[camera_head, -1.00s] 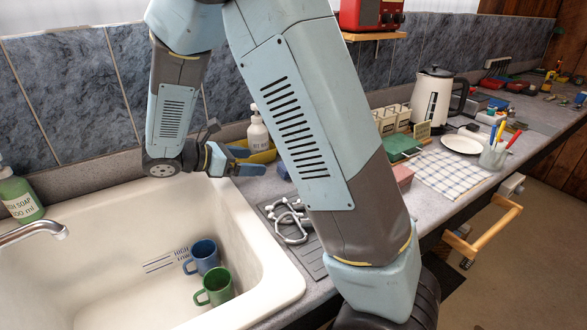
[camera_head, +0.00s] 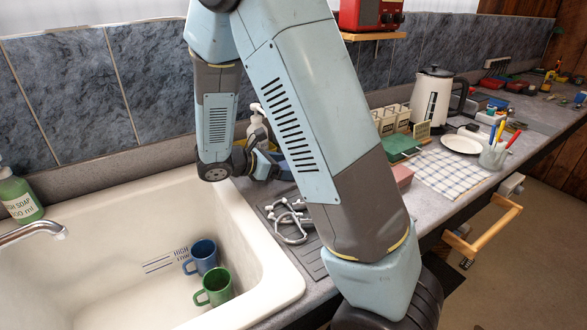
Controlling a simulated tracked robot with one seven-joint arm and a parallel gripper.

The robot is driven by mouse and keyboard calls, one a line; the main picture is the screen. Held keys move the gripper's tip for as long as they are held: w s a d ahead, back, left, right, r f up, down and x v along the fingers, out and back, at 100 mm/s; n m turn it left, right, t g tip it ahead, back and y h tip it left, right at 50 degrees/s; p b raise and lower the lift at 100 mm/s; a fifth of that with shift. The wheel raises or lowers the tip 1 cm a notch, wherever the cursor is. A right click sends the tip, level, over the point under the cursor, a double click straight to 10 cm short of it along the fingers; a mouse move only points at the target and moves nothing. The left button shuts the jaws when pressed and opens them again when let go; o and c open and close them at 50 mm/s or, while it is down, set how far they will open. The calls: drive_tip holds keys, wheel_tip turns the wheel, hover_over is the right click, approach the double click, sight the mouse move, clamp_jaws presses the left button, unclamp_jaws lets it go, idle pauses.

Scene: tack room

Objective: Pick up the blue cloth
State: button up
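No plain blue cloth can be made out for certain. A blue-and-white checked cloth (camera_head: 452,174) lies flat on the counter, right of my arm. My gripper (camera_head: 284,166) is low over the counter behind the sink's right rim, left of my large arm link. Its fingers point right and are partly hidden behind that link, so their opening and anything between them cannot be seen. The checked cloth is well to the right of my gripper.
The sink (camera_head: 110,270) holds a blue mug (camera_head: 204,257) and a green mug (camera_head: 217,288). A metal bit (camera_head: 290,222) lies on the drainboard. A white pump bottle (camera_head: 257,130) stands behind my gripper. A plate (camera_head: 461,144), pen cup (camera_head: 493,157) and kettle (camera_head: 432,97) stand farther right.

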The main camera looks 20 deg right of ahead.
drive_tip(key=shift+w+d+f, duration=0.1)
drive_tip(key=shift+d+f, duration=0.05)
drive_tip(key=shift+d, duration=0.25)
drive_tip(key=shift+c, duration=0.2)
drive_tip(key=c, duration=1)
drive_tip(key=shift+c, duration=0.2)
